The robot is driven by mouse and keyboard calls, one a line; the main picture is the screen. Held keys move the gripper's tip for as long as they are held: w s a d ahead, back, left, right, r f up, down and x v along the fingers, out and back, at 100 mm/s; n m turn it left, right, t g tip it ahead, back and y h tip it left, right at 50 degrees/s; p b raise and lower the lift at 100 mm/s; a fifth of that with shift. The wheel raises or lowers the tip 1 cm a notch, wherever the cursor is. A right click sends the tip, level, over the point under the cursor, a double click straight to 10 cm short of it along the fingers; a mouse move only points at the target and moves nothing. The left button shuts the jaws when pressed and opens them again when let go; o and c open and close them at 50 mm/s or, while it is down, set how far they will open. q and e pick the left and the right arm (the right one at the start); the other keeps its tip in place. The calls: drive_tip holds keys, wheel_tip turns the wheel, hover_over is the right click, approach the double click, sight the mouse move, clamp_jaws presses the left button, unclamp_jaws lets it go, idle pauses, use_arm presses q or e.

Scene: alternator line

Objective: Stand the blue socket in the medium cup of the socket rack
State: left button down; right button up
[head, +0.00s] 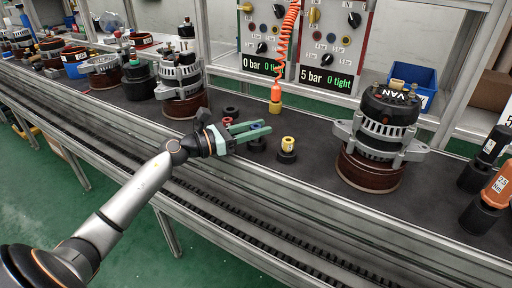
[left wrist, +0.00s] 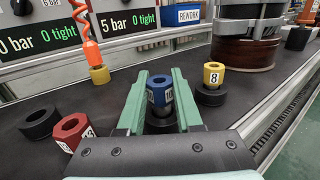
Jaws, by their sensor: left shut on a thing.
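My left gripper (head: 262,127) is shut on the blue socket (left wrist: 159,88). The socket is upright between the two green fingers, and the fingers partly hide it in the head view. A black cup (head: 257,145) is directly below the blue socket; it also shows between the fingers in the left wrist view (left wrist: 161,123). I cannot tell whether the socket's lower end is inside this cup or just above it. The yellow socket (left wrist: 213,73), marked 8, stands in another black cup (left wrist: 211,97) to the right. An empty-looking black cup (left wrist: 39,122) is at the left. My right gripper is not in view.
The red socket (left wrist: 73,130) is on the dark bench beside the left cup. An orange coiled hose with a tool (head: 276,95) hangs behind. An alternator (head: 382,135) stands at the right, another (head: 180,80) at the left. Dark bench surface is clear between the cups and the right alternator.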

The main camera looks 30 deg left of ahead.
use_arm(q)
drive_tip(key=shift+f, duration=0.3)
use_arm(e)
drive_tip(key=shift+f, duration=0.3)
use_arm(q)
drive_tip(key=c, duration=0.5)
unclamp_jaws()
drive_tip(key=v, duration=1.2)
drive_tip(key=shift+s+a, duration=0.15)
drive_tip(key=shift+s, duration=0.1)
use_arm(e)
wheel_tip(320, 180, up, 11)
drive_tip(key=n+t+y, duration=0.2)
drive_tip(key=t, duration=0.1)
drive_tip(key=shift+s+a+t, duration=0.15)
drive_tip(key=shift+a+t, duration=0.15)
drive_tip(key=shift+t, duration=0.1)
